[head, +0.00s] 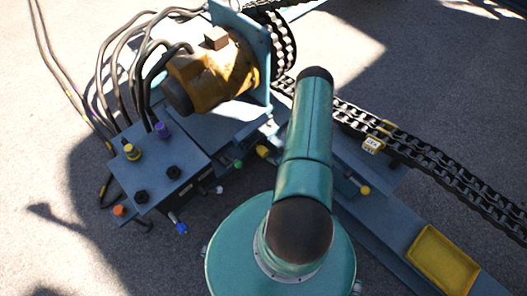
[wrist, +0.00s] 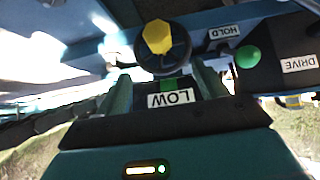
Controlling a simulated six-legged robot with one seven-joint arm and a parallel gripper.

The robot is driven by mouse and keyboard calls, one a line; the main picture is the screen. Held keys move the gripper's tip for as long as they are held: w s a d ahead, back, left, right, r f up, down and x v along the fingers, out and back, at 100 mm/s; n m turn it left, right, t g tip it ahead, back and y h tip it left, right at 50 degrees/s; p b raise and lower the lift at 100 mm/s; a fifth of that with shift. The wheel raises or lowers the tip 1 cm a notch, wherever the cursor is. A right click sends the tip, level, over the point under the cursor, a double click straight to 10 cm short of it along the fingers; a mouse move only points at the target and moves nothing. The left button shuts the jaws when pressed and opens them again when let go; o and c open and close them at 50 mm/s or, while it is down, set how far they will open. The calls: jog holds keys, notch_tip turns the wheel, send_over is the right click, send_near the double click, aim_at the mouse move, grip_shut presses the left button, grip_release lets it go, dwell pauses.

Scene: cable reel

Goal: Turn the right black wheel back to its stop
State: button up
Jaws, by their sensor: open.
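I cannot tell whether these are the task's wheels. In the wrist view a round black wheel (wrist: 178,66) with a yellow faceted centre (wrist: 158,36) lies ahead of my gripper (wrist: 162,76). My gripper is open, its two fingers apart and nothing visibly held between them. Whether the fingertips touch the wheel I cannot tell. My arm hides the gripper in the head view.
A LOW label (wrist: 171,99) shows between the fingers. A green knob (wrist: 248,57) and a DRIVE label (wrist: 299,63) are to the right, near a HOLD label (wrist: 224,32). A yellow-brown motor (head: 225,72), hoses and chain (head: 430,158) crowd the back.

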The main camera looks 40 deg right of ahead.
aim_at(265, 151)
jog(key=x, duration=1.3)
jog(key=shift+f, duration=0.25)
jog(key=c, duration=1.4)
